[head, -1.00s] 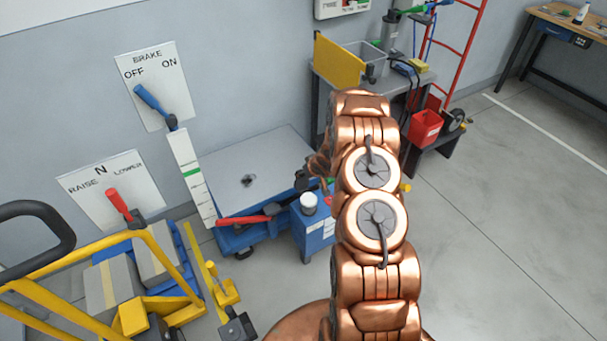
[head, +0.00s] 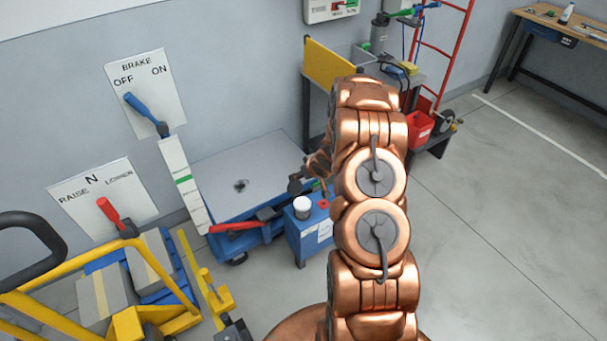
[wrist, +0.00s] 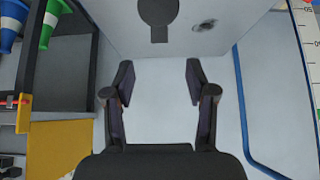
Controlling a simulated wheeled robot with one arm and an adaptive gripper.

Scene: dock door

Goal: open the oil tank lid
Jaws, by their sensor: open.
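The oil tank (head: 308,236) appears to be the blue box on the floor in the head view, beside the lift table. Its lid (head: 302,205) appears to be the white round cap on top. It sits upright and looks closed. My gripper (wrist: 160,80) is open and empty in the wrist view, with its two dark fingers apart. In the head view my arm hides much of it; a dark part shows just above and behind the cap, apart from it in the picture. I cannot make out the tank or cap in the wrist view.
A grey-topped lift table (head: 245,170) with a red-handled lever (head: 238,226) stands left of the tank. A yellow cart frame (head: 150,262) is at lower left. A bench with a yellow panel (head: 328,68) and a red bin (head: 418,128) stand behind. Floor at right is clear.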

